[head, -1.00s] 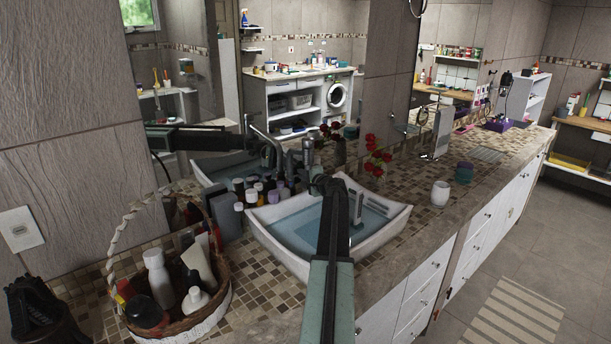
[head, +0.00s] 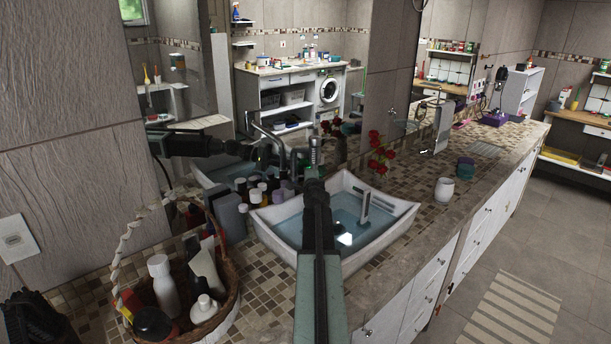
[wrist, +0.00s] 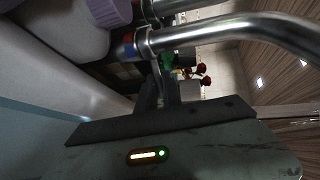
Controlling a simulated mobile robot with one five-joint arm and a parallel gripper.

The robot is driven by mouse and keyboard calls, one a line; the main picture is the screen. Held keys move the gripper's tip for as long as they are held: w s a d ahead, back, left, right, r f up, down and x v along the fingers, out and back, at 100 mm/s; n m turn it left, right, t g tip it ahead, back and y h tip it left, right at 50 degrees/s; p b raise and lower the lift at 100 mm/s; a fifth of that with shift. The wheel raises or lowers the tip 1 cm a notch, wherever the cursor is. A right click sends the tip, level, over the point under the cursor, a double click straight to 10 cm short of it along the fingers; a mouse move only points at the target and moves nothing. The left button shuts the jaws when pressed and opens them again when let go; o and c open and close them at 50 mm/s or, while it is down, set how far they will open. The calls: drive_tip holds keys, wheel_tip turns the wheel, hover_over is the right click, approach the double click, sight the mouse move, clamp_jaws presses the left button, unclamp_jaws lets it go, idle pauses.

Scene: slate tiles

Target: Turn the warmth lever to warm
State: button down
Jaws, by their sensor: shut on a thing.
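The chrome tap (head: 314,152) stands at the back of the white basin (head: 395,222). Its thick curved spout (wrist: 235,30) crosses the top of the wrist view, with a small red and blue mark (wrist: 128,46) near its left end. My gripper (head: 314,182) reaches over the basin to the tap. In the wrist view the dark fingers (wrist: 157,78) are close together just below the spout, beside the mark. They are shut on the warmth lever, which is mostly hidden by the fingers and tap; its exact angle cannot be told.
Several small bottles (head: 262,192) stand close left of the tap; a lilac-capped one (wrist: 108,12) is very near my gripper. A wicker basket (head: 228,290) with bottles is at front left. Red flowers (head: 381,150) are behind the basin. A white cup (head: 445,189) stands to the right.

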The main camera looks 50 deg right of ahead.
drive_tip(key=shift+s+d, duration=0.15)
drive_tip(key=shift+s, duration=0.05)
drive_tip(key=c, duration=1.5)
unclamp_jaws()
drive_tip(key=shift+w, duration=0.1)
drive_tip(key=p+v, duration=0.1)
drive_tip(key=v, duration=0.7)
drive_tip(key=shift+w, duration=0.15)
